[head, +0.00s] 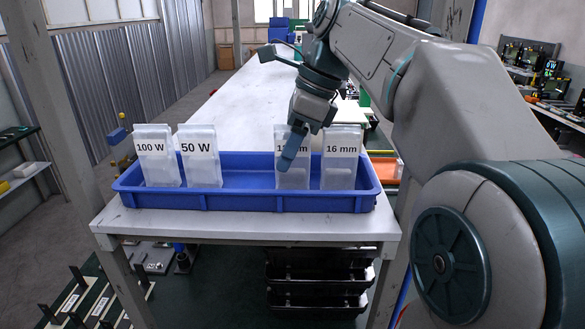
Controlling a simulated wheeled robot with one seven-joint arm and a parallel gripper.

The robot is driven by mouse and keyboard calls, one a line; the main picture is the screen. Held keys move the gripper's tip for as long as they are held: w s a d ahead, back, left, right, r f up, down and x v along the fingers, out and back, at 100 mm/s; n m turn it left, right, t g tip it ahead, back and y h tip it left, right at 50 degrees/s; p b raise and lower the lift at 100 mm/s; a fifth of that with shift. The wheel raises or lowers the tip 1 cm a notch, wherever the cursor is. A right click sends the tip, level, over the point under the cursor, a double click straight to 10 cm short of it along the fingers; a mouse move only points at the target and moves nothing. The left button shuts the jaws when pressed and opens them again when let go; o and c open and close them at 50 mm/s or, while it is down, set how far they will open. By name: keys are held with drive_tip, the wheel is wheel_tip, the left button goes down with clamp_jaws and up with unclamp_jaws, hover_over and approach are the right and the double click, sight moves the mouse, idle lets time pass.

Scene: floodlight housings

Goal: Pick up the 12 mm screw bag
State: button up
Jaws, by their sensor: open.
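The 12 mm screw bag (294,178) is a clear, whitish bag with a label, standing upright in the right half of the blue tray (240,200). Its label is partly hidden by my gripper, so only part of the marking reads. My gripper (290,160) points down in front of the bag's upper part. From this view I cannot tell whether it touches the bag. The jaws are open, and the bag stands in the tray.
The 16 mm bag (340,165) stands close to the right. The 100 W bag (158,160) and 50 W bag (200,165) stand in the tray's left part. The tray's middle is empty. A long white table (235,105) extends behind. Black bins (318,275) sit below.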

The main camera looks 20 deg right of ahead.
clamp_jaws()
drive_tip(key=shift+r, duration=0.1)
